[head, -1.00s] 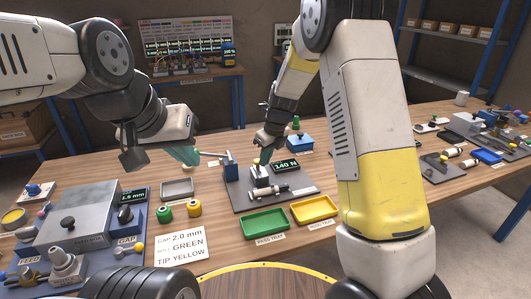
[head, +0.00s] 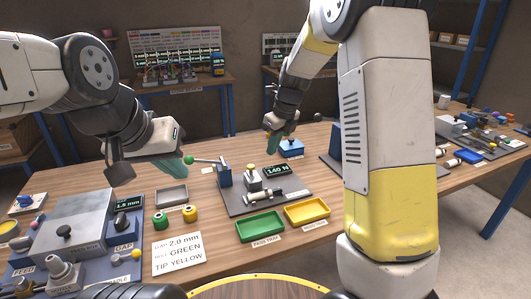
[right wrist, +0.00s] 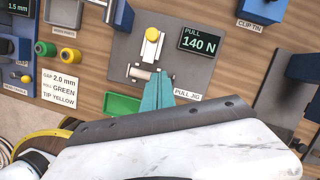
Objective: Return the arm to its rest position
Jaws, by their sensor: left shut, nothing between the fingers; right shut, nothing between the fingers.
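My left gripper (head: 178,168) has shut teal fingers near the green knob (head: 188,160) of the lever on the blue block (head: 225,174); I cannot tell whether they touch. My right gripper (head: 270,148) is shut and empty, raised above the back of the pull jig (head: 238,206). Its teal fingertips show in the right wrist view (right wrist: 157,97) over the jig's lower part. The jig carries a yellow-topped clamp (head: 250,180), a small pale cylindrical piece (head: 264,196) and a display (head: 277,171) reading 140 N.
Green (head: 260,226) and yellow (head: 307,211) trays stand in front of the jig. A grey tray (head: 171,195), green and yellow spools and a gap/tip card (head: 178,253) lie to its left. A feed machine (head: 82,225) stands at left. My right arm crosses the table at right.

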